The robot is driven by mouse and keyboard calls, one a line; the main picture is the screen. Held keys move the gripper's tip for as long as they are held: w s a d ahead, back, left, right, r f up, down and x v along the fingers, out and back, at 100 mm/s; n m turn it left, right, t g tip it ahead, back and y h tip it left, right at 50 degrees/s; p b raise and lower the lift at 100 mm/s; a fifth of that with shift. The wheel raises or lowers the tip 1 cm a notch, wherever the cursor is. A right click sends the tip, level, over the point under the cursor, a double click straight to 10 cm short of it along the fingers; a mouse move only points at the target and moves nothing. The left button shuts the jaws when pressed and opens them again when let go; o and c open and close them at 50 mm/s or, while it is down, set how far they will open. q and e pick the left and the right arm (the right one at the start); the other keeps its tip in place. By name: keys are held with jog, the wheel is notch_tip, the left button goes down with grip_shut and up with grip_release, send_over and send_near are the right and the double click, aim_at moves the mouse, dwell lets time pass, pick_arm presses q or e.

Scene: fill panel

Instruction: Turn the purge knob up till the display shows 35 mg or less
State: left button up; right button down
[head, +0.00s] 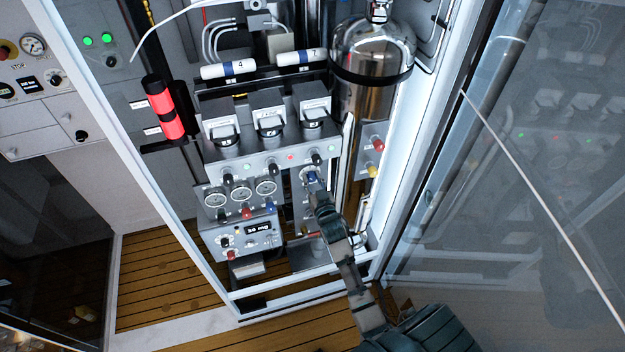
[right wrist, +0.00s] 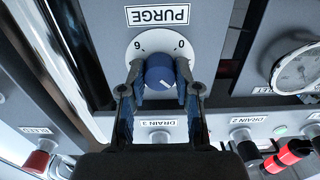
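The blue purge knob (right wrist: 160,71) sits on a white round dial under the PURGE label (right wrist: 157,15), which shows upside down in the right wrist view. A white mark on the knob points to the picture's lower right. My right gripper (right wrist: 160,80) has one finger on each side of the knob, close against it. In the head view my right gripper (head: 314,188) reaches the knob from below and partly covers it. The display (head: 258,229) is lit on the lower left box; its digits are too small to read surely. My left gripper is out of view.
A steel cylinder (head: 372,60) stands at the back right. The cabinet's white frame (head: 415,150) and a glass door (head: 530,180) bound the right side.

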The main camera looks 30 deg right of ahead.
dwell(0.3)
jog(key=m+p, duration=0.2)
jog(key=m, duration=0.2)
jog(key=shift+r+p, duration=0.1)
jog(key=shift+p, duration=0.25)
jog(key=shift+d+m+p, duration=0.1)
jog(key=shift+m+p, duration=0.7)
jog(key=shift+m, duration=1.7)
jog(key=c, duration=0.8)
grip_release()
jog(key=shift+f, duration=0.2)
